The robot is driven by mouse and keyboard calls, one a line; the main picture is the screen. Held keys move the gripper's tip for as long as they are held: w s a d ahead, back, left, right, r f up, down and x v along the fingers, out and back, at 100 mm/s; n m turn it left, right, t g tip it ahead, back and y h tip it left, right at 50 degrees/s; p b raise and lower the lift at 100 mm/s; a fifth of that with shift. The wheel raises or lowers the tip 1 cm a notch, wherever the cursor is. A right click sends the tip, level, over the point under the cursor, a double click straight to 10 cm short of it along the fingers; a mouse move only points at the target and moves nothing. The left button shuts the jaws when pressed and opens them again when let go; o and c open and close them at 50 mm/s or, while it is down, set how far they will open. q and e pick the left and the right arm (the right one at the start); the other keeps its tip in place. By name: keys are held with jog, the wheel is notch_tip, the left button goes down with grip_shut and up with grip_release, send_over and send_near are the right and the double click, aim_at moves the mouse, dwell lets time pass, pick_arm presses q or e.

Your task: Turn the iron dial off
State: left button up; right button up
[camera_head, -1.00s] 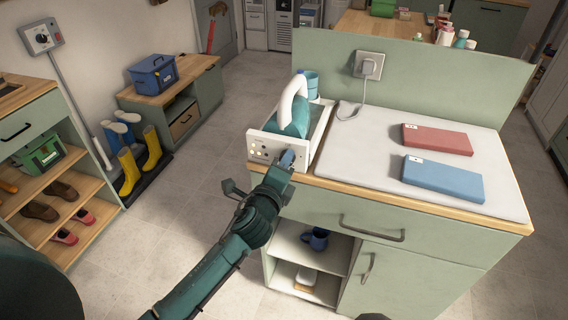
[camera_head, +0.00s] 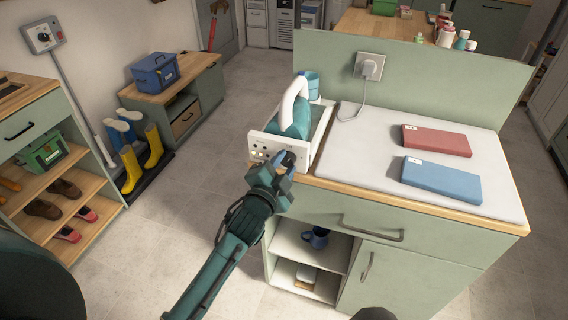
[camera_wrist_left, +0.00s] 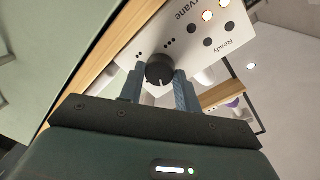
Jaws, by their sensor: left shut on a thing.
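The iron (camera_head: 297,119), teal with a white arched handle, sits in a white station with a front panel (camera_head: 257,142) at the counter's left end. The panel's black dial (camera_wrist_left: 160,70) with a pale pointer mark shows in the left wrist view. My left gripper (camera_head: 287,160) is at the panel's right part, and its two blue fingers (camera_wrist_left: 160,84) are shut on the dial from both sides. In the wrist view two round lights (camera_wrist_left: 207,15) glow pale and the others are dark. In the head view the gripper hides the dial. My right gripper is not in view.
A red folded towel (camera_head: 437,140) and a blue one (camera_head: 441,180) lie on the white counter top (camera_head: 350,150). A cord runs from the wall socket (camera_head: 369,66) down to the counter. A drawer handle (camera_head: 371,228) juts out below. Open floor lies left of the counter.

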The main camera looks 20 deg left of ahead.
pick_arm(q)
jog(key=n+p, duration=0.1)
jog(key=n, duration=0.4)
jog(key=shift+h, duration=0.4)
jog(key=shift+n, duration=0.3)
jog(key=o, duration=1)
jog(key=shift+s+a+r+b, duration=0.1)
jog(key=shift+s+a+b, duration=0.15)
jog(key=shift+s, duration=1.95)
jog(key=shift+s+a+b, duration=0.15)
jog(key=shift+s+a, duration=0.15)
jog(key=shift+s, duration=1.85)
jog(key=shift+s+a+r+b, duration=0.1)
jog(key=shift+s+a+b, duration=0.15)
jog(key=shift+s, duration=1.95)
